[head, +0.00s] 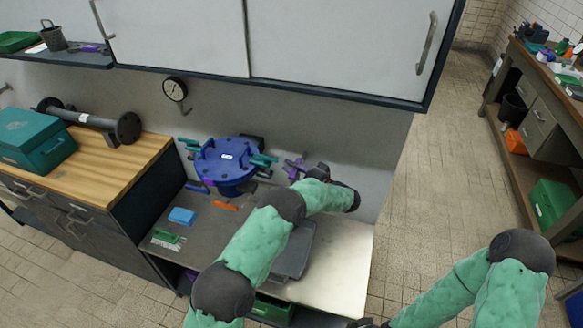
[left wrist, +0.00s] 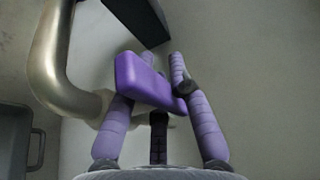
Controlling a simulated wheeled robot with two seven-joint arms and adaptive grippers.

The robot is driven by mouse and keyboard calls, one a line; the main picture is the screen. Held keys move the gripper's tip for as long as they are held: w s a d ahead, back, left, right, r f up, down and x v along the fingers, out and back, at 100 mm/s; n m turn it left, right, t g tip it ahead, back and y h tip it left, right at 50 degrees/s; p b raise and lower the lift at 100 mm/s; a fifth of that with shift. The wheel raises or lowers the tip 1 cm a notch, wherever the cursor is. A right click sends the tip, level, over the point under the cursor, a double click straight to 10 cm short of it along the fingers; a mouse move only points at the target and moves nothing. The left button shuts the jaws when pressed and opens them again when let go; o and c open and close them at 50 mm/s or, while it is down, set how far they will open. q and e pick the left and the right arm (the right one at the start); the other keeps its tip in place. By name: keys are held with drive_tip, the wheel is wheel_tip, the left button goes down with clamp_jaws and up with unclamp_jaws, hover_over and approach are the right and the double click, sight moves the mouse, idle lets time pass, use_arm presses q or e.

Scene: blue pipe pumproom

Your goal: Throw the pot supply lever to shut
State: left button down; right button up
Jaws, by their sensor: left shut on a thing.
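The purple lever handle (left wrist: 150,82) lies between the two purple fingers of my left gripper (left wrist: 158,85) in the left wrist view. The gripper is shut on it. In the head view my left gripper (head: 296,166) is at the wall, just right of the blue round pot lid (head: 225,160). There the handle is small and hard to tell from the fingers. A bent metal pipe (left wrist: 48,60) runs beside the handle in the left wrist view. My right arm is at the lower right of the head view. A dark end part shows at the bottom edge, too cut off to read.
Teal clamps (head: 262,160) ring the lid. A blue block (head: 182,215), a green piece (head: 166,236) and an orange piece (head: 225,206) lie on the grey worktop. A gauge (head: 174,89) hangs on the wall below the white cabinets (head: 330,40).

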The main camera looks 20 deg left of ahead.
use_arm(q)
drive_tip(key=shift+m+t, duration=0.3)
drive_tip(key=shift+t, duration=0.1)
drive_tip(key=shift+w+d+m+t+h+b, duration=0.15)
drive_tip(key=shift+m+t+h+b, duration=0.35)
drive_tip(key=shift+m+t+h, duration=0.45)
drive_tip(key=shift+w+f+m+t+h+b, duration=0.1)
drive_tip(key=shift+m+t+h+b, duration=0.5)
drive_tip(key=shift+t, duration=0.35)
drive_tip(key=shift+w+d+f+m+t+h+b, duration=0.1)
drive_tip(key=shift+d+m+t+h+b, duration=0.1)
drive_tip(key=shift+m+t+h+b, duration=0.95)
drive_tip(key=shift+w+d+m+t+h+b, duration=0.1)
drive_tip(key=shift+d+m+t+h+b, duration=0.1)
drive_tip(key=shift+m+t+h+b, duration=0.9)
drive_tip(key=shift+g+h, duration=0.25)
drive_tip(key=shift+h, duration=0.05)
drive_tip(key=c, duration=1.1)
unclamp_jaws()
drive_tip(key=shift+d, duration=0.1)
drive_tip(key=shift+c, duration=0.2)
